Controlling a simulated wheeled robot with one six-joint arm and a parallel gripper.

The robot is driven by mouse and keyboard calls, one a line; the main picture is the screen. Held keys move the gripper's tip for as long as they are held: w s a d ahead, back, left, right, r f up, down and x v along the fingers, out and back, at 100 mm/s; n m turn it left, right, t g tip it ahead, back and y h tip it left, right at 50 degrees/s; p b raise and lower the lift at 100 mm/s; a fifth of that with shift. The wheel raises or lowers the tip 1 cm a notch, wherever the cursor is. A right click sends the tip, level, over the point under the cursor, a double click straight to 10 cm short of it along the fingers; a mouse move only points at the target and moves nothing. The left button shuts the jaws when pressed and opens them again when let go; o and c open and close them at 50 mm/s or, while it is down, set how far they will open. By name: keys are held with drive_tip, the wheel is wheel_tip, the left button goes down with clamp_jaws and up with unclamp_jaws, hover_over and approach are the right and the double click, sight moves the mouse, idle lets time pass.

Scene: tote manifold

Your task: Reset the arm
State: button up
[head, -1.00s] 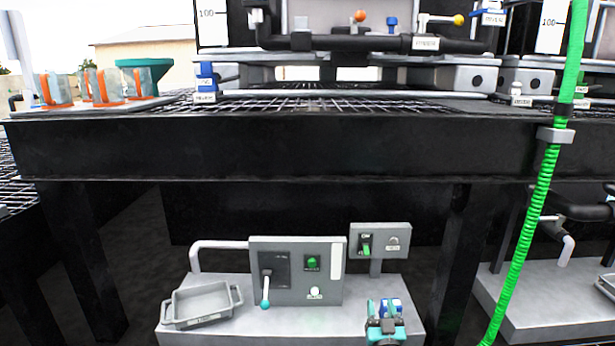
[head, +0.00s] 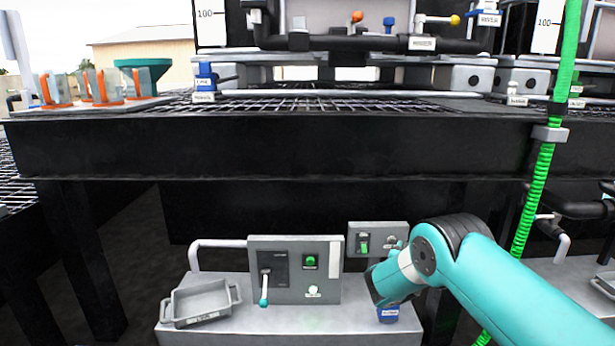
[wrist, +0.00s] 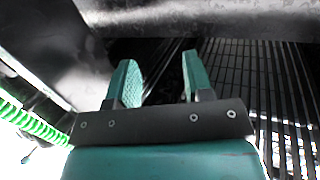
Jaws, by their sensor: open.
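My gripper (wrist: 158,85) shows in the wrist view with its two teal fingers apart and nothing between them. The fingertips are hidden there. The grey control panel (head: 277,283) has a lever with a teal tip, a green button and a lit white button. A smaller switch box (head: 377,232) with a green switch stands to its right, partly hidden by my arm.
A dark bench (head: 280,147) with a grating top spans the view above the panel. A grey tray (head: 200,302) sits on the low plinth at left. A green hose (head: 540,185) hangs at right, close to my arm. Several clear cups with orange handles stand top left.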

drive_tip(key=s+d+r+n+g+y, duration=0.1)
drive_tip(key=s+d+r+g, duration=0.1)
drive_tip(key=s+r+g, duration=0.35)
drive_tip(key=s+d+r+g+y, duration=0.1)
drive_tip(key=s+d+r+g, duration=0.15)
drive_tip(key=s+r, duration=0.5)
drive_tip(key=s+a+r+n+g+y, duration=0.1)
drive_tip(key=s+a+n+g+y, duration=0.1)
drive_tip(key=s, duration=1.1)
drive_tip(key=s+a+r+n+g+y, duration=0.1)
drive_tip(key=s+a+n+g+y, duration=0.15)
drive_tip(key=s, duration=1.05)
drive_tip(key=s+a+r+n+g+y+p, duration=0.1)
drive_tip(key=s+a+r+n+y+p, duration=0.1)
drive_tip(key=s+a+r+p, duration=0.45)
drive_tip(key=s+a+r+n+g+y+p, duration=0.1)
drive_tip(key=a+r+n+p, duration=0.15)
drive_tip(key=r, duration=0.65)
drive_tip(key=s+a+r+n+g+y+p, duration=0.1)
drive_tip(key=s+a+r+n+y+p, duration=0.1)
drive_tip(key=s+a+r+p, duration=0.35)
wheel_tip(320, 180, up, 39)
drive_tip(key=w+p, duration=0.1)
drive_tip(key=p, duration=3.6)
drive_tip(key=shift+w+d+f, duration=0.2)
drive_tip(key=shift+d, duration=0.1)
drive_tip(key=shift+h, duration=0.25)
